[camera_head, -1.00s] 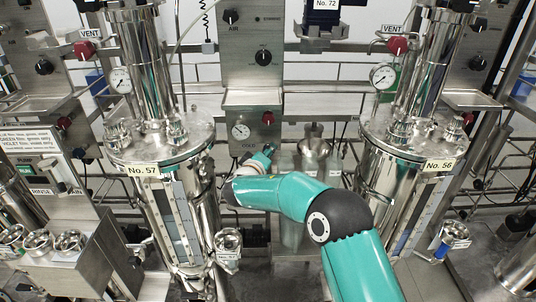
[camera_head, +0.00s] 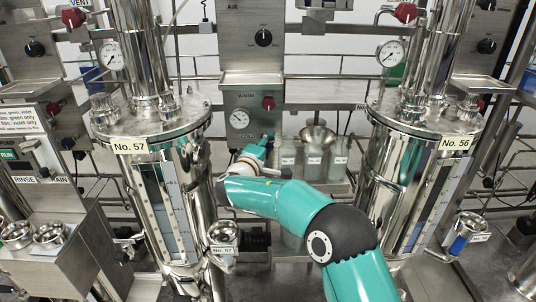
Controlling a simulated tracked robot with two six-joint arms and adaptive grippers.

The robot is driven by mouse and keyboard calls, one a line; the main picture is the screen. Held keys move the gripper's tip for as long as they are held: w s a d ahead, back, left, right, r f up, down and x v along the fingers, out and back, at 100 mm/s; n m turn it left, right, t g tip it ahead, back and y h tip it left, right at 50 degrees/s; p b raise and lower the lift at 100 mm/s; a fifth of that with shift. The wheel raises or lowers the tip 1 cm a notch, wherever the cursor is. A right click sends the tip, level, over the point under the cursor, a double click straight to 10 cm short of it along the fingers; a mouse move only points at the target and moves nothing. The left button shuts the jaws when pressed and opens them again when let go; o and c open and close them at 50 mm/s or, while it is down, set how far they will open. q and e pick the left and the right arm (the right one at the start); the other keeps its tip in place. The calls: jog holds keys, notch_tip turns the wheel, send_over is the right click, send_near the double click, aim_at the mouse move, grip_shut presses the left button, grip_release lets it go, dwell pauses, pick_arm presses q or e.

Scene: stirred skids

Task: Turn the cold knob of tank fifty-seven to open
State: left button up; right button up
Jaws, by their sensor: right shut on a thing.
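Tank fifty-seven (camera_head: 155,125) is the steel vessel on the left, with the plate No. 57 (camera_head: 130,146) on its lid rim. To its right is a steel control panel (camera_head: 252,84) with a round gauge (camera_head: 239,119) and a red knob (camera_head: 268,103) under a WARM label. My right gripper (camera_head: 260,144) is at the panel's lower edge, below the gauge. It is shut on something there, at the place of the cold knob. The fingers and the arm hide the cold knob, so its setting cannot be read. My left gripper is not in view.
Tank No. 56 (camera_head: 425,115) stands on the right. A small cup (camera_head: 224,235) sticks out low beside tank fifty-seven. Rails and pipes fill the back.

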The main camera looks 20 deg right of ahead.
jog(key=shift+a+f+n+t+b, duration=0.1)
jog(key=shift+f+n+t+b, duration=0.3)
jog(key=shift+n+b, duration=0.35)
jog(key=shift+r, duration=0.1)
jog(key=o, duration=1.1)
jog(key=shift+o, duration=0.3)
jog(key=shift+r, duration=0.1)
jog(key=v, duration=1.2)
